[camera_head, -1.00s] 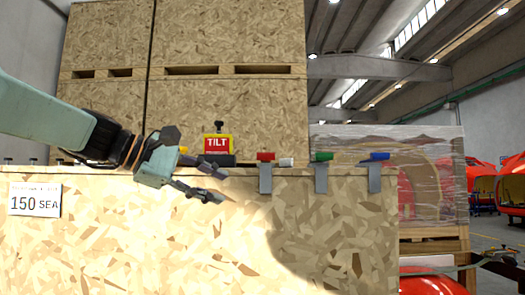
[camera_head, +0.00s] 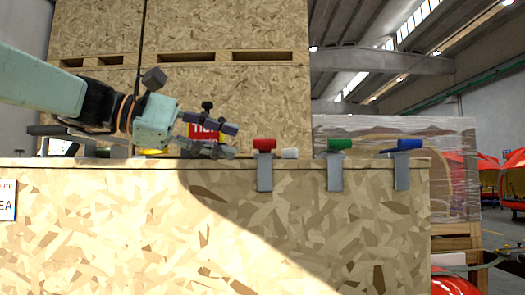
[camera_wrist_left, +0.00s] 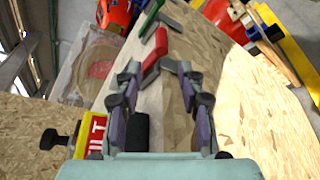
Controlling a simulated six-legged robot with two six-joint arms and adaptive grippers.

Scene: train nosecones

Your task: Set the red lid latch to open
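The red lid latch has a red handle (camera_head: 264,144) on top of a grey strap that hangs over the front edge of the wooden crate (camera_head: 330,235). My left gripper (camera_head: 234,141) is level with the handle, just to its left and apart from it in the head view. Its fingers are spread and empty. In the left wrist view, the red handle (camera_wrist_left: 161,42) lies ahead of the open fingertips, and its grey strap reaches down toward the space between them.
A green latch (camera_head: 339,145) and a blue latch (camera_head: 404,145) stand to the right on the same edge. A red-and-yellow TILT device (camera_head: 205,133) is partly hidden behind my left gripper. A small white piece (camera_head: 289,153) sits beside the red latch. Taller crates stand behind.

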